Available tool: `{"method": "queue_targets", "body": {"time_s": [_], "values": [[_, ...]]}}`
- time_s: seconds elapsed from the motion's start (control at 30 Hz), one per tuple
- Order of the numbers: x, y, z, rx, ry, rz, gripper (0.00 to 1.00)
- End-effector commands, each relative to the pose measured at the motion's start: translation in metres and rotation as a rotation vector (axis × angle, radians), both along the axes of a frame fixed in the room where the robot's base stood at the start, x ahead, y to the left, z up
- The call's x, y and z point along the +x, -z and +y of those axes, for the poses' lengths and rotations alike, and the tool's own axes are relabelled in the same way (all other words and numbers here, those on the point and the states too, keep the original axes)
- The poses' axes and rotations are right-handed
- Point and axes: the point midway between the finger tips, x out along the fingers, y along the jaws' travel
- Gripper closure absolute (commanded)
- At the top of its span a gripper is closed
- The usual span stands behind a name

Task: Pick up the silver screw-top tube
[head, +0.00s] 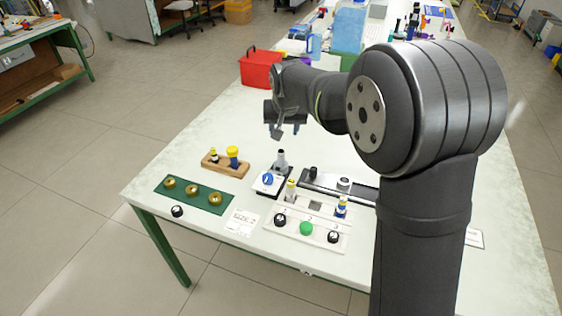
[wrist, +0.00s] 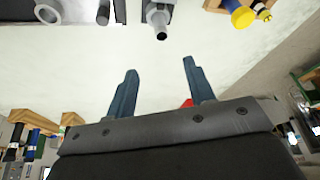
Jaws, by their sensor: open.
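A silver-grey tube (head: 281,160) stands upright at the back of a small dark stand with a white face and a blue dial. It also shows in the wrist view (wrist: 157,17) at the top centre, with a dark end. My gripper (head: 285,130) is open and empty, above and behind the tube in the head view. In the wrist view my two blue-grey fingers (wrist: 158,80) are spread wide with only the pale table between them. The tube is apart from them, beyond the fingertips.
A wooden block (head: 224,168) with yellow-topped pieces stands left of the tube. A dark tray (head: 365,194) with a black cylinder and a silver ring lies right. A white rack (head: 320,231) with knobs is in front, a green mat (head: 217,204) front left, a red box (head: 259,72) behind.

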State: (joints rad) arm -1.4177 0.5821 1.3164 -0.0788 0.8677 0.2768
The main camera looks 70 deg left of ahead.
Motion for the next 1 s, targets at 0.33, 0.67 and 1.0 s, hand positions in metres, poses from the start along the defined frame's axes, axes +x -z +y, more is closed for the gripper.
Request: {"method": "queue_targets", "body": {"time_s": [0.33, 0.67, 1.0], "values": [[0.002, 0.037, 0.014, -0.006, -0.077, -0.042, 0.51], [0.01, 0.098, 0.038, -0.003, -0.075, -0.04, 0.51], [0.013, 0.119, 0.045, -0.002, -0.074, -0.04, 0.51]]}}
